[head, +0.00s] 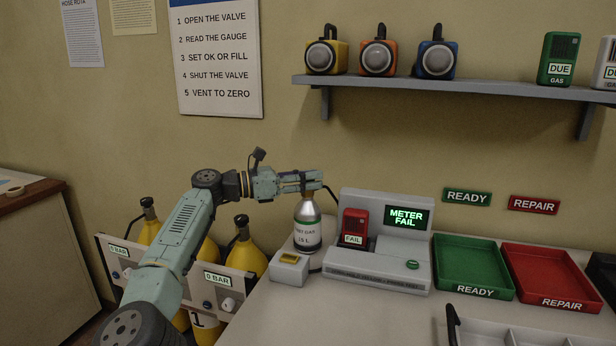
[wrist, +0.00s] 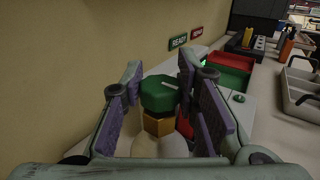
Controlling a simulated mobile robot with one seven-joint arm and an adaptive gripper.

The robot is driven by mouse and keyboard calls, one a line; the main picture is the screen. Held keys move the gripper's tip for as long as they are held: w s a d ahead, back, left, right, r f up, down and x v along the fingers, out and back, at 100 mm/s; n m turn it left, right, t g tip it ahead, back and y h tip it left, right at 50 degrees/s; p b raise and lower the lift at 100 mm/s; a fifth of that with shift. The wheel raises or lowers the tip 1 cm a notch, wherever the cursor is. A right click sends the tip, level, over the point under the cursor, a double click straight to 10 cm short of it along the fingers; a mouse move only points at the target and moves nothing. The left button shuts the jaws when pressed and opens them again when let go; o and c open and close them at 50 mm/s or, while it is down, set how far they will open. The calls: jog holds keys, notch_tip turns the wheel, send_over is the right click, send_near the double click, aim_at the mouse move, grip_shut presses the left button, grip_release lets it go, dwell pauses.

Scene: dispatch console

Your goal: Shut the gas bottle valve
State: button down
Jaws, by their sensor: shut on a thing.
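The gas bottle (head: 307,226) is a silver and dark labelled cylinder, upright beside the grey test station (head: 375,280). Its valve has a green faceted knob (wrist: 158,93) with a pale line on top, above a brass-coloured body (wrist: 157,124) in the wrist view. My gripper (head: 316,181) reaches in from the left at the bottle's top. In the wrist view my gripper (wrist: 157,85) has one finger on each side of the green knob and is shut on it. In the head view the fingers hide most of the knob.
A red meter (head: 354,223) labelled FAIL sits in the station, whose screen (head: 406,217) reads METER FAIL. Green READY (head: 447,248) and red REPAIR (head: 588,257) trays stand to the right. Yellow cylinders (head: 246,251) stand below left. A shelf (head: 450,87) with lamps hangs above.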

jog(key=shift+g, duration=0.3)
jog(key=c, duration=1.2)
grip_release()
jog(key=v, duration=1.2)
jog(key=shift+f, duration=0.1)
